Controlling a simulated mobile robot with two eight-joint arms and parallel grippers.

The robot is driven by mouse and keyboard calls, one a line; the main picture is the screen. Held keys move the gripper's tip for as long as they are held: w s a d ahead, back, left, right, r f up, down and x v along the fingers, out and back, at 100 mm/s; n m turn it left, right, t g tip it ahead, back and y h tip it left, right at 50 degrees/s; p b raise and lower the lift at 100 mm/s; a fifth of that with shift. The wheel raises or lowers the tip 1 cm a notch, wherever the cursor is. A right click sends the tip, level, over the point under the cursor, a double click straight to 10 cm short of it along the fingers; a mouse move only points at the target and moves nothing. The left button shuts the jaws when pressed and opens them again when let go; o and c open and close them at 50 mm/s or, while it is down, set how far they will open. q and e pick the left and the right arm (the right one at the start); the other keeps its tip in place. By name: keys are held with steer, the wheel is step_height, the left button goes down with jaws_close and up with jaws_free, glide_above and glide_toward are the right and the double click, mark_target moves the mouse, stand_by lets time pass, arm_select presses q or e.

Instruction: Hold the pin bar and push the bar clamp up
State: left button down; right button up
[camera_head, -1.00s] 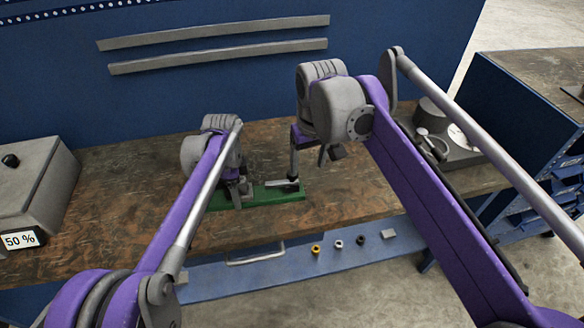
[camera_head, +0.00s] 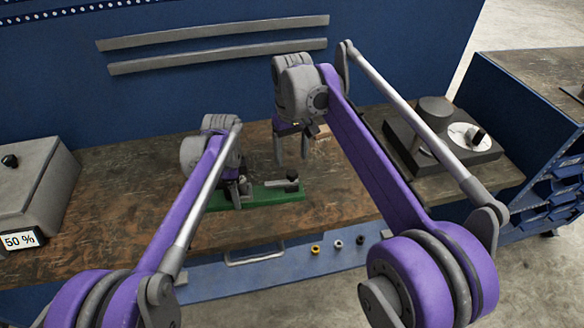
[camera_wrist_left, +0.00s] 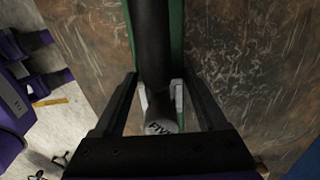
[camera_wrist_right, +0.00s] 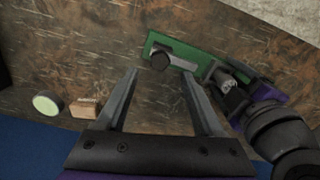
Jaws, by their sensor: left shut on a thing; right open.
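The green base (camera_head: 262,195) lies on the bench, with a dark bar along it. A black knob-like part (camera_head: 292,175) stands near its right end and also shows in the right wrist view (camera_wrist_right: 160,61); I cannot tell whether it is the bar clamp. My left gripper (camera_head: 240,192) is shut on the round grey end of the bar, likely the pin bar (camera_wrist_left: 160,112), which bears partly hidden lettering. My right gripper (camera_head: 291,157) is open and empty above and behind the base's right end. In its wrist view, the knob appears beyond the open fingertips (camera_wrist_right: 159,76).
A small tan block (camera_wrist_right: 83,108) and a round pale-green-topped thing (camera_wrist_right: 46,104) stand on the bench. A dark device with a white dial (camera_head: 470,136) is at right. A grey box reading 50 % (camera_head: 40,185) is at left. Small rings (camera_head: 338,244) lie on the front ledge.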

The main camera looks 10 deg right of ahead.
mark_target(292, 173)
steer(key=shift+f, duration=2.7)
jaws_close()
